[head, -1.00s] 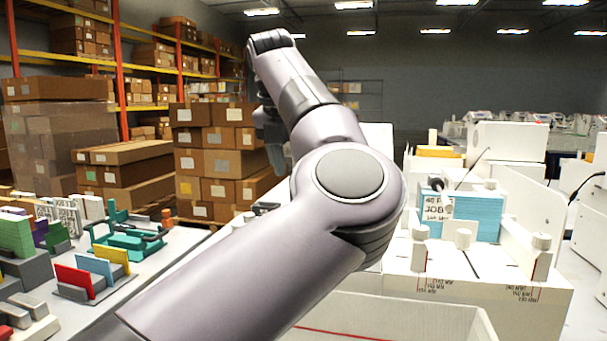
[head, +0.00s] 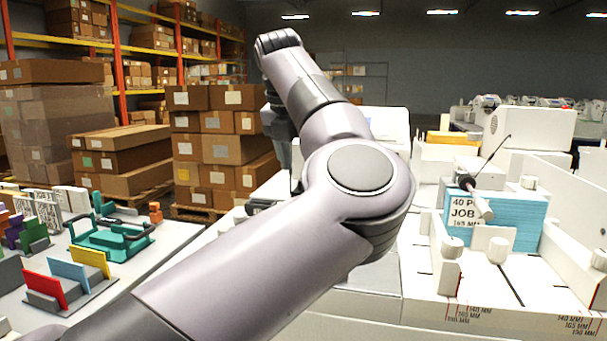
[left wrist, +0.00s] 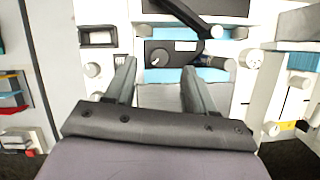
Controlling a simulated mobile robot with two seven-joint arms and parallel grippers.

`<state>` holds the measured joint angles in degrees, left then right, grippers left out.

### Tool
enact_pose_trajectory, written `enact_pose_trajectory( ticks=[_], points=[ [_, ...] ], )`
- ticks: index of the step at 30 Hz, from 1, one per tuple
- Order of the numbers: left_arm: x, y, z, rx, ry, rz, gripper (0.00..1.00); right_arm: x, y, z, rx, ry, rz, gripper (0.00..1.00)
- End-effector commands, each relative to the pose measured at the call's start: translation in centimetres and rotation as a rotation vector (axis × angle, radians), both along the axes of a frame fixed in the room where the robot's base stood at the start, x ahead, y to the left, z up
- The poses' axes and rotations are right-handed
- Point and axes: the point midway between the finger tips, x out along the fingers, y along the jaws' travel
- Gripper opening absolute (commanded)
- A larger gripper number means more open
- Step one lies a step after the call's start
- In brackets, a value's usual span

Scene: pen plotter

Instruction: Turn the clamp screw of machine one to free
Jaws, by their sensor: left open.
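My left gripper (left wrist: 160,78) is open in the left wrist view, its two dark fingers apart with nothing between them. Beyond the fingertips are a black block with a small round silver dial (left wrist: 157,60), a dark bar (left wrist: 188,14) and blue and grey surfaces. White round knobs stand to the left (left wrist: 92,70) and right (left wrist: 250,58), clear of the fingers. Which one is machine one's clamp screw I cannot tell. In the head view my left arm crosses the middle and its fingers are hidden. My right gripper is not in view.
In the head view a white machine with several knobs (head: 452,248) holds a blue stack (head: 520,222) with a job card (head: 463,212). A table with coloured blocks and a teal frame (head: 112,238) stands at left. Stacked cartons (head: 215,150) stand behind.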

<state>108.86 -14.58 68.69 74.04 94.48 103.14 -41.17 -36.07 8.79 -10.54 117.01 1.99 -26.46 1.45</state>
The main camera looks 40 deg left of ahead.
Motion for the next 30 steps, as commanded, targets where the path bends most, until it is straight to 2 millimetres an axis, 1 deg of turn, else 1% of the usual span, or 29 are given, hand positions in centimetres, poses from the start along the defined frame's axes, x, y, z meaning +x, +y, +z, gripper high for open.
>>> enact_pose_trajectory(
  ticks=[1, 3, 7, 11, 17, 18, 20, 21, 23, 30],
  points=[
    [0.3, 0.1, -0.9, 0.001, 0.001, -0.001, 0.55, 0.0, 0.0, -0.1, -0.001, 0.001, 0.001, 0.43],
    [0.6, 0.2, -1.8, 0.000, 0.002, 0.000, 0.55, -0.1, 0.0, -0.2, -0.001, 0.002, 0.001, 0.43],
    [1.2, 0.4, -3.0, 0.000, 0.000, 0.000, 0.55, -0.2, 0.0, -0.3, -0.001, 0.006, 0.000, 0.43],
    [1.4, 0.5, -3.5, 0.000, -0.001, 0.000, 0.55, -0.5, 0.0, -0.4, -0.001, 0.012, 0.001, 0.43],
    [1.4, 0.5, -3.6, 0.001, -0.002, 0.000, 0.55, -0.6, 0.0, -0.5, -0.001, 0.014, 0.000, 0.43],
    [1.4, 0.5, -3.6, 0.001, -0.002, 0.000, 0.51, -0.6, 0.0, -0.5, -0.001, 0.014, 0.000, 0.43],
    [1.4, 0.5, -3.5, 0.001, -0.002, 0.000, 0.32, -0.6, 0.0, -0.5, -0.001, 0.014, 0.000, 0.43],
    [1.4, 0.5, -3.5, 0.001, -0.002, 0.000, 0.19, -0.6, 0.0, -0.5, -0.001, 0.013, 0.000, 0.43],
    [1.4, 0.5, -3.5, 0.002, -0.002, 0.000, 0.00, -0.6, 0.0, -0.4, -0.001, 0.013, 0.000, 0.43],
    [1.4, 0.5, -3.5, 0.002, -0.002, 0.010, 0.00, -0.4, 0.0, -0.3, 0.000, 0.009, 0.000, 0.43]
  ],
)
